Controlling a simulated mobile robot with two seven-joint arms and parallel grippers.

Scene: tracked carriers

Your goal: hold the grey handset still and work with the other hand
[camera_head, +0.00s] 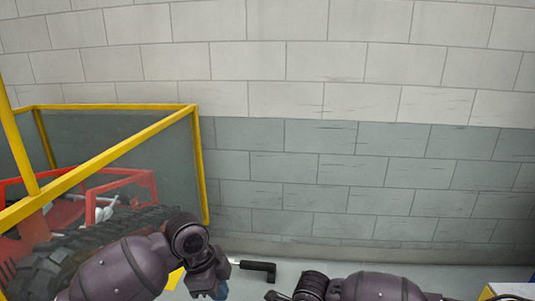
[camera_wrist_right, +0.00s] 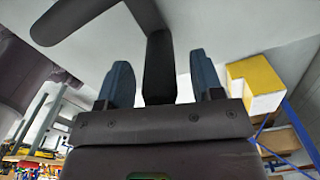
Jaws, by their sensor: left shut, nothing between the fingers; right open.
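A dark grey, angled piece (camera_head: 258,268), which looks like the handset, shows low in the middle of the head view, with a thin pale tip at its left end. My left gripper (camera_head: 221,289) is just left of it, shut and empty, apart from it in the picture. In the right wrist view, my right gripper (camera_wrist_right: 162,82) is open. A dark bar (camera_wrist_right: 160,65), probably part of the handset, shows between its blue fingers; gaps show on both sides. Another dark bent part (camera_wrist_right: 75,20) is at the top left. The rest of the handset is out of view.
A yellow-framed guard (camera_head: 198,150) with dark panels stands at the left, around red machinery (camera_head: 125,178) and a black tyre or track (camera_head: 45,265). A block wall (camera_head: 370,160) closes the back. In the right wrist view, a yellow and white block (camera_wrist_right: 257,82) is at the right.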

